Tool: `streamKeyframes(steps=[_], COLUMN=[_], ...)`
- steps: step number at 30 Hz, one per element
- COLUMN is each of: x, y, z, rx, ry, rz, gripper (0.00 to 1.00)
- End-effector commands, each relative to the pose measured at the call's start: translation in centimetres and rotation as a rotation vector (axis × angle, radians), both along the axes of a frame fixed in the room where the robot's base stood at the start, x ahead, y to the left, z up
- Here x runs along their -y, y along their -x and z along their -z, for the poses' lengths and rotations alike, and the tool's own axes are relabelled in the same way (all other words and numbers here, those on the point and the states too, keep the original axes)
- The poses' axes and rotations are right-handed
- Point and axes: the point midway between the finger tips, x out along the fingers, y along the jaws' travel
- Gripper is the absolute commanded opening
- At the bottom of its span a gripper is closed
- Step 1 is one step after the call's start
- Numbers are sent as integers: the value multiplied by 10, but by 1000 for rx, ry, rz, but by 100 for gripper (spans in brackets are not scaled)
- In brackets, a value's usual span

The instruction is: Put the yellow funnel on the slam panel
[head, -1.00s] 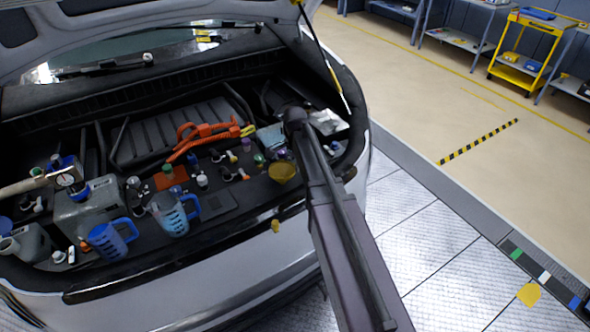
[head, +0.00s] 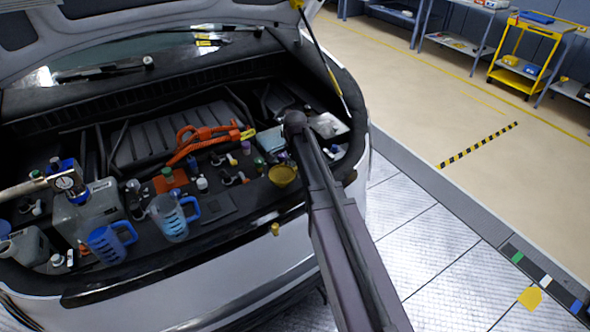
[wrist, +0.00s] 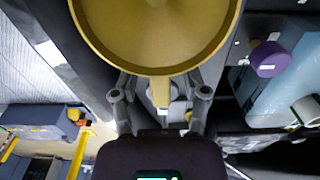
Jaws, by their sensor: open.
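The yellow funnel (head: 283,176) is at the right front of the engine bay, beside my arm, with its bowl facing up. It seems to sit at the dark slam panel (head: 150,272) along the bay's front edge; contact is hard to tell. In the wrist view the funnel's bowl (wrist: 155,35) fills the top middle. My gripper (wrist: 159,94) is open, with its fingers on either side of the funnel's narrow tab. In the head view my gripper is hidden behind my arm.
Blue jugs (head: 172,217) and a grey canister (head: 88,208) crowd the left of the bay. Orange cables (head: 200,140) lie behind the funnel. A purple cap (wrist: 268,59) is close on the right in the wrist view.

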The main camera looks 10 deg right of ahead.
Motion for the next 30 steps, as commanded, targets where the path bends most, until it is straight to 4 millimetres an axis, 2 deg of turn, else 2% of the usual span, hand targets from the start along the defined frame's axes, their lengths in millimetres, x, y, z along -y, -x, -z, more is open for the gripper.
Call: streamKeyframes(steps=[11, 30], x=[0, -1], y=[0, 0], z=[-11, -64], rx=[0, 0], ry=[0, 0], rz=[0, -1], gripper=[58, 58])
